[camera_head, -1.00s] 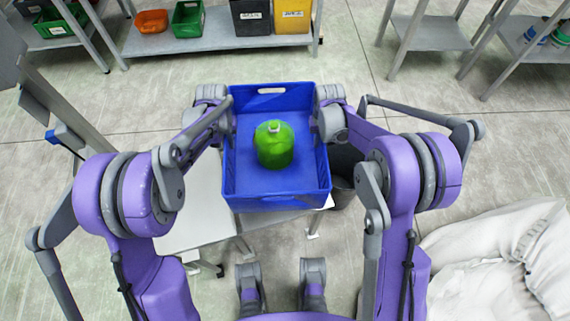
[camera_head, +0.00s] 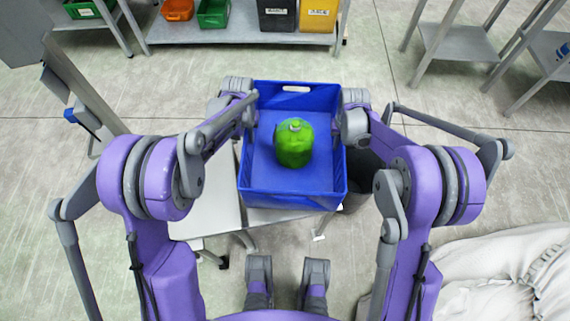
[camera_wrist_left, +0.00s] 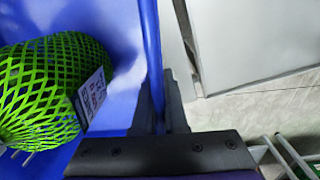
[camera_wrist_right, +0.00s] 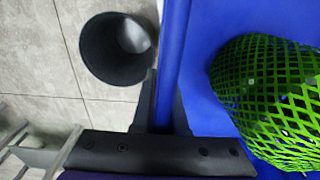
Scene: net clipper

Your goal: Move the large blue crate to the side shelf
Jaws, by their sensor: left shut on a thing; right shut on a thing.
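The large blue crate (camera_head: 290,190) is held between my two arms in front of my body, in the head view. A green netted item (camera_head: 294,143) lies inside it; it also shows in the left wrist view (camera_wrist_left: 45,85) and the right wrist view (camera_wrist_right: 270,95). My left gripper (camera_wrist_left: 160,105) is shut on the crate's left wall. My right gripper (camera_wrist_right: 163,105) is shut on the crate's right wall. In the head view the fingertips are hidden by the wrists. Which shelf is the side shelf is not clear from the frames.
A grey shelf (camera_head: 240,32) with orange, green, black and yellow bins stands at the back. Grey shelving (camera_head: 450,45) stands at the back right. A light table (camera_head: 205,205) is below and left of the crate, with a dark bin (camera_wrist_right: 115,50) to the right. White sacks (camera_head: 500,265) lie at the right.

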